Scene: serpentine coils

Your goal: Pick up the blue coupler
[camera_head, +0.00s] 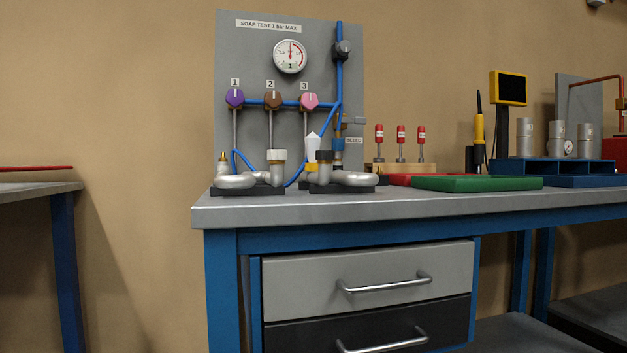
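A small blue cylindrical piece (338,144), which looks like the blue coupler, shows low on the right side of the grey test panel (256,60), beside the BLEED label. It is small in the view, and I cannot tell whether it is fixed to the blue line above it. Blue hoses (296,174) run down to the silver coils (237,181) on dark bases at the panel's foot. Neither of my grippers is in view.
The grey workbench (420,203) has two drawers (368,280) with bar handles in front. Red-handled tools (400,135), a green tray (477,183) and a blue rack (553,170) stand to the right. Another table (35,187) is at the left, with a gap between.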

